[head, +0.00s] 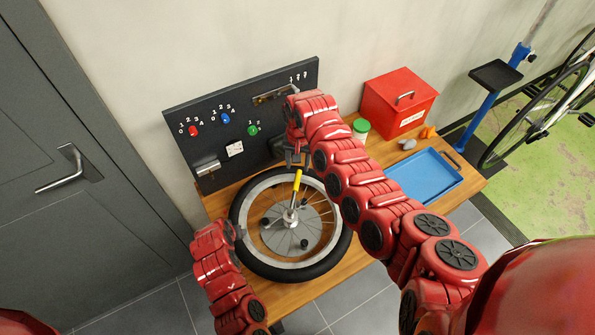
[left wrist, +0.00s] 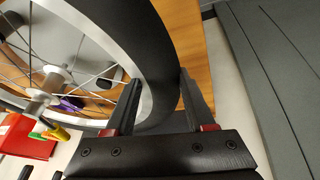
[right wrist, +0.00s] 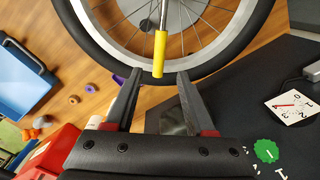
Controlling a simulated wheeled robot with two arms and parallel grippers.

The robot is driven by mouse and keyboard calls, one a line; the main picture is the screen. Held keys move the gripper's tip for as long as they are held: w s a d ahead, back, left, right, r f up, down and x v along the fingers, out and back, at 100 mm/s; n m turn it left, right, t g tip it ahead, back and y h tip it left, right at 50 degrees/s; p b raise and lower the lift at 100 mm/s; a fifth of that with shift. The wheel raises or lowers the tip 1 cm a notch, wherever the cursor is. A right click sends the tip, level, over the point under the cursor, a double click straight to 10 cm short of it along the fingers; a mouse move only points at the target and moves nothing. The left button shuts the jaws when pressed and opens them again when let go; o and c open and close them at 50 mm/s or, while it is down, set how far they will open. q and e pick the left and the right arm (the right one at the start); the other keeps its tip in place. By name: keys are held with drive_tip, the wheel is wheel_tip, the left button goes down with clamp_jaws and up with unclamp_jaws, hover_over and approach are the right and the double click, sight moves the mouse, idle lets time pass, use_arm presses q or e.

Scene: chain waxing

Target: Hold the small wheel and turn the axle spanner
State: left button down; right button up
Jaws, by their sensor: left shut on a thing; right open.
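The small wheel (head: 341,240) lies flat on the wooden workbench, with a black tyre, pale rim and spokes. The axle spanner (head: 297,182) has a yellow handle and sits at the hub, its handle pointing toward the back panel. My left gripper (head: 239,232) is shut on the wheel's left edge; in the left wrist view (left wrist: 159,77) its fingers straddle the tyre (left wrist: 152,45). My right gripper (head: 294,160) is open by the handle's outer end. In the right wrist view the yellow handle (right wrist: 160,52) ends just ahead of and between the open fingertips (right wrist: 158,74).
A dark panel (head: 270,118) with coloured knobs stands behind the wheel, close to my right gripper. A red box (head: 400,100), a jar with a green lid (head: 361,126) and a blue tray (head: 424,178) are on the right. A grey door (head: 85,220) is at left.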

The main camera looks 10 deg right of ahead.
use_arm(q)
drive_tip(key=shift+f, duration=0.1)
use_arm(e)
drive_tip(key=shift+s+r, duration=0.1)
drive_tip(key=shift+r, duration=2.2)
use_arm(q)
drive_tip(key=shift+c, duration=0.9)
unclamp_jaws()
use_arm(e)
drive_tip(key=shift+d, duration=0.1)
use_arm(q)
drive_tip(key=p+v, duration=1.1)
drive_tip(key=v, duration=0.6)
drive_tip(key=shift+r, duration=0.25)
use_arm(e)
wheel_tip(320, 180, up, 11)
drive_tip(key=shift+r, duration=0.2)
use_arm(q)
drive_tip(key=shift+s, duration=0.1)
